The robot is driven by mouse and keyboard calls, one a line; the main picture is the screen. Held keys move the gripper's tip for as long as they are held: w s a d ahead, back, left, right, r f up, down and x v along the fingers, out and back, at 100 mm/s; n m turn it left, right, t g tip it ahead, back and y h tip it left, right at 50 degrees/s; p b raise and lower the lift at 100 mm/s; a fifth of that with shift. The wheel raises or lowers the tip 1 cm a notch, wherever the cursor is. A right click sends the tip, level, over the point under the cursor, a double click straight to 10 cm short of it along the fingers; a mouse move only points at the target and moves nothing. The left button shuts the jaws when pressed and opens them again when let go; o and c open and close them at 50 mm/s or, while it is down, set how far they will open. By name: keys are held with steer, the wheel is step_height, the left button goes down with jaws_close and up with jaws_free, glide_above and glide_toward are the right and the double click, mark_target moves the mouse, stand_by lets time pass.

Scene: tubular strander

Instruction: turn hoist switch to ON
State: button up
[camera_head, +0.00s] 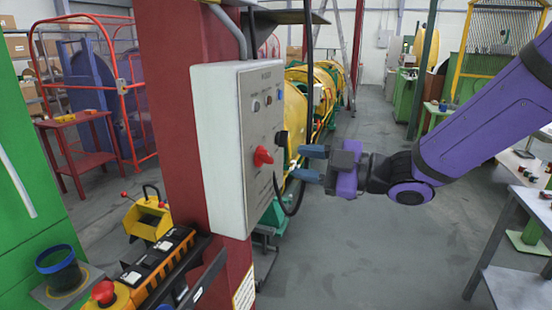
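A white control box (221,150) is fixed to a red column. Its panel faces right and carries a red rotary knob (263,156), which appears to be the hoist switch. Small indicator lights or buttons sit above the knob, and the lettering is too small to read. The knob's ON or OFF position cannot be told. My gripper (306,163) is to the right of the knob, at about its height, with its blue-grey fingers pointing left toward the panel. The fingers are apart with nothing between them. A visible gap separates them from the knob.
A black part (283,138) sticks out at the panel's right edge, near my fingers, and a black cable loops below. The red column (168,120) stands behind the box. A yellow-and-black control console (150,270) is at lower left. A grey table (520,285) is at right. Open floor lies between.

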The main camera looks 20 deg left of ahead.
mark_target(271, 158)
steer(key=a, duration=0.6)
steer(key=shift+w+a, duration=0.25)
steer(key=shift+a, duration=0.05)
jaws_close()
